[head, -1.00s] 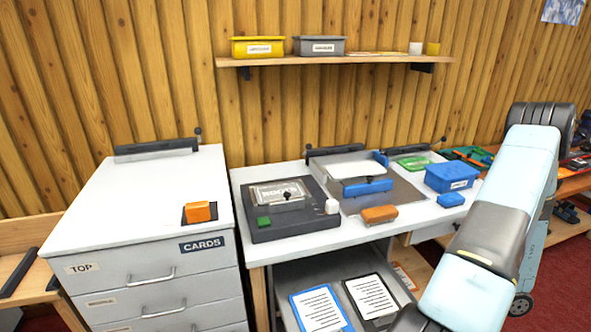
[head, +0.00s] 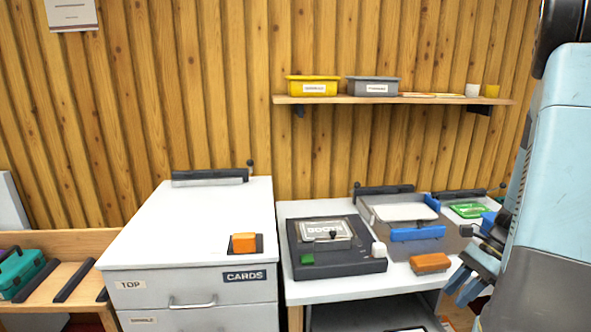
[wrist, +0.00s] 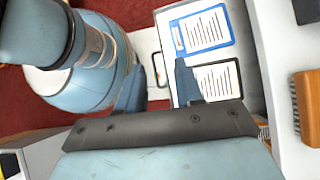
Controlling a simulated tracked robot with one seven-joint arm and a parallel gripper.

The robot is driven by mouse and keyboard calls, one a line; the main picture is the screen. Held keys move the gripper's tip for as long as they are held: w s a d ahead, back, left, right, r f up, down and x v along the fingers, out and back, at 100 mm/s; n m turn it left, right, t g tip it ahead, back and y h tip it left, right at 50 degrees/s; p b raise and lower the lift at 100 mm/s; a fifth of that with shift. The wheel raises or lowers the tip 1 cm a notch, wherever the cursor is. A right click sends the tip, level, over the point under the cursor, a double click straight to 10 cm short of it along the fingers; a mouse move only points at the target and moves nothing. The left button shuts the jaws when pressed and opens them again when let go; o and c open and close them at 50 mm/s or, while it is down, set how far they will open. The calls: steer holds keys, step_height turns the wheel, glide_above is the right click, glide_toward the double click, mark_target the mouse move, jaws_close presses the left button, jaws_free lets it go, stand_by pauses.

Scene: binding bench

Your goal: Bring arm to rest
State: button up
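My gripper (head: 468,283) shows at the right of the head view, in front of the bench beside the orange block, partly hidden by my own arm. In the wrist view my gripper (wrist: 158,88) has its two fingers spread apart with nothing between them, so it is open and empty. My arm is folded close to my body, with its pale blue links along the right edge of the head view.
A white drawer cabinet (head: 190,230) carries an orange block (head: 244,243). The bench (head: 335,290) holds a dark press (head: 340,262), a second orange block (head: 430,262) and a blue-handled device (head: 417,233). A shelf (head: 400,100) with bins is above. Clipboards (wrist: 200,30) lie below my gripper.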

steer(key=s+a+r+n+t+h, duration=0.3)
steer(key=a+r+n, duration=0.5)
steer(key=r, duration=0.3)
steer(key=s+a+r+n+t+h, duration=0.4)
steer(key=a+r+n, duration=0.4)
steer(key=r+n, duration=0.2)
steer(key=shift+v, duration=1.05)
